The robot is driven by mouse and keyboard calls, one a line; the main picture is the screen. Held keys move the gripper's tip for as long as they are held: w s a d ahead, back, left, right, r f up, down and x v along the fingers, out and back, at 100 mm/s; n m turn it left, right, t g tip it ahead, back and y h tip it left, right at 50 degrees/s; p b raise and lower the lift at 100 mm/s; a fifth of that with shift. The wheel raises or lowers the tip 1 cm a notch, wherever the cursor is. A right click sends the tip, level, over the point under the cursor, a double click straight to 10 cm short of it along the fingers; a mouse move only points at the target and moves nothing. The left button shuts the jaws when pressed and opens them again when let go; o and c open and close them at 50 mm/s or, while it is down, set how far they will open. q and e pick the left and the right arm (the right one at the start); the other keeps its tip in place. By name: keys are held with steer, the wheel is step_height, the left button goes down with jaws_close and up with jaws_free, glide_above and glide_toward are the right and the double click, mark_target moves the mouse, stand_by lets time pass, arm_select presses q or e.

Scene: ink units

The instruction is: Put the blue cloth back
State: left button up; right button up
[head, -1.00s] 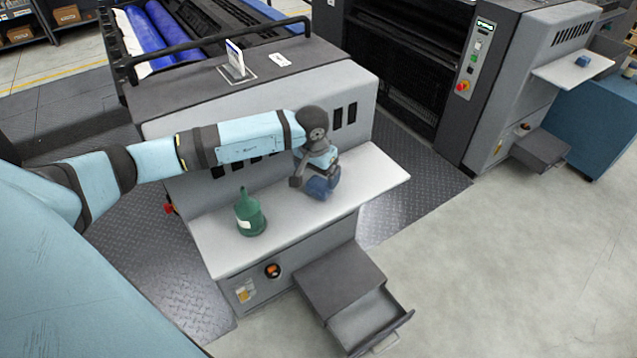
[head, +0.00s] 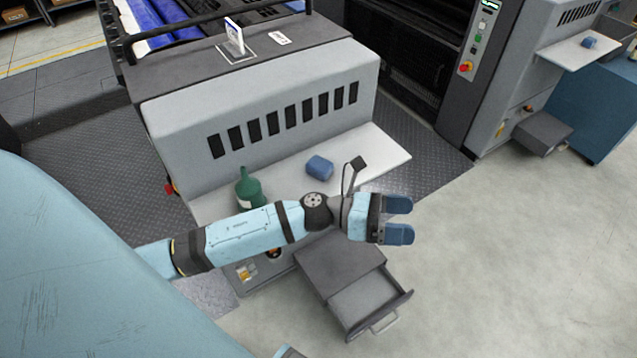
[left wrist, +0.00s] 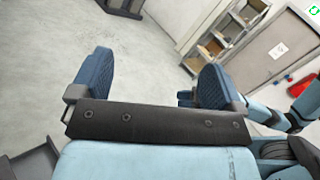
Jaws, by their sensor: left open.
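The blue cloth (head: 319,167) lies bunched on the white shelf (head: 385,160) of the near grey machine, to the right of a green bottle (head: 249,190). My left gripper (head: 412,220) is open and empty, out past the shelf's front edge and to the right of the cloth, apart from it. In the left wrist view its two blue fingers (left wrist: 155,85) are spread with only floor between them. A second blue cloth-like piece (head: 589,42) lies on the shelf of the far machine.
A grey drawer (head: 372,305) stands open below the shelf, under my left forearm, and its visible inside looks empty. A stand with a card (head: 234,38) is on the machine top. Clear floor (head: 500,270) lies to the right.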

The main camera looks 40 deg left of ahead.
arm_select(q)
steer(key=s+a+f+m+y, duration=0.3)
steer(key=s+f+m+y, duration=0.1)
steer(key=m, duration=0.6)
steer(key=s+a+f+m+t+y, duration=0.1)
steer(key=s+a+f+m+y, duration=0.1)
steer(key=s+f+m+y, duration=0.3)
steer(key=s+a+f+m+t+y, duration=0.1)
steer(key=s+a+f+m+y, duration=0.2)
steer(key=f+m, duration=0.7)
steer(key=s+m+y, duration=0.2)
steer(key=m, duration=0.2)
steer(key=shift+a+f+m+y, duration=0.15)
steer(key=shift+a+m+y, duration=0.15)
steer(key=shift+m, duration=0.1)
steer(key=shift+s, duration=0.1)
